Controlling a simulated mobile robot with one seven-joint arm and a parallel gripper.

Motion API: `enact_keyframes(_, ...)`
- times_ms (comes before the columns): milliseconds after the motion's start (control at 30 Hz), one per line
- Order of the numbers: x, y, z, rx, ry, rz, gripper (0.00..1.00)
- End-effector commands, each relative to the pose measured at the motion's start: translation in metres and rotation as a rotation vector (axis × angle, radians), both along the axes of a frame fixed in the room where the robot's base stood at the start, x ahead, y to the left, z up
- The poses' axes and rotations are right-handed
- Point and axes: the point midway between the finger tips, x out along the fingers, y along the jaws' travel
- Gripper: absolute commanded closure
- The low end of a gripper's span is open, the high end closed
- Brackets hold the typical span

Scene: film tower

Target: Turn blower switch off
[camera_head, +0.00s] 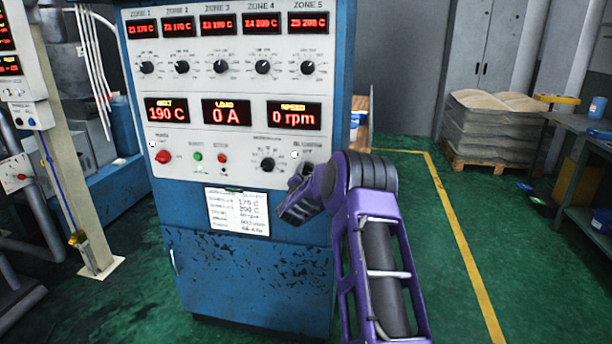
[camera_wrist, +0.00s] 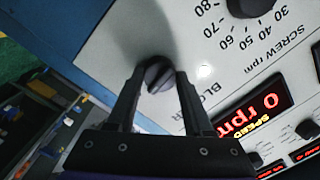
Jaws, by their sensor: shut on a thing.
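The blower switch (camera_wrist: 158,72) is a dark round knob on the white panel face, beside the partly covered "BLOWER" lettering in the wrist view. My gripper (camera_wrist: 160,84) has one finger on each side of the knob and is shut on it. In the head view my gripper (camera_head: 301,180) is at the lower right of the control cabinet's white panel (camera_head: 235,150), and it hides the switch there. The knob's exact pointer setting is hard to read.
The screw rpm knob (camera_head: 267,164) is just left of my gripper. Red and green buttons sit farther left, and lit displays (camera_head: 226,113) are above. A paper label (camera_head: 238,211) is below. Green floor is open to the right, before stacked sacks (camera_head: 500,128).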

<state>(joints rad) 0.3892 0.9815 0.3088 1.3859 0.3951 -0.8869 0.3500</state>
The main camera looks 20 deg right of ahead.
Motion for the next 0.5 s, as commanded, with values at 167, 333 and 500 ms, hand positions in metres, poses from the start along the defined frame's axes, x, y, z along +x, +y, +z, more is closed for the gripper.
enact_keyframes(167,0.0003,0.0011,0.0001,-0.114,0.074,0.001,1.00)
enact_keyframes(333,0.0004,0.0014,0.0003,-0.247,0.164,0.002,1.00)
enact_keyframes(500,0.0005,0.0016,0.0013,-0.381,0.254,0.002,1.00)
